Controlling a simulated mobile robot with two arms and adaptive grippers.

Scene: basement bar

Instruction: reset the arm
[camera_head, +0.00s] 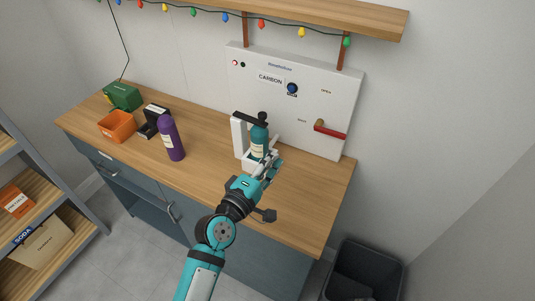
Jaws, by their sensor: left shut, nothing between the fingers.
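My left arm comes up from the bottom of the head view, teal with black joints, and reaches over the wooden counter (310,205). My left gripper (274,163) is shut and empty. It is in front of the lower right side of a teal bottle (259,138) with a dark cap. The bottle stands upright in a white stand (239,135) with a black top arm. The gripper hides part of the stand's base, and I cannot tell whether it touches the bottle. My right gripper is not in view.
A white panel (300,110) with a red-handled valve (330,131) stands behind the stand. A purple bottle (171,138), orange bin (117,126), black holder (153,121) and green box (122,97) are on the counter's left. The right counter end is clear. A black bin (365,270) stands at lower right.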

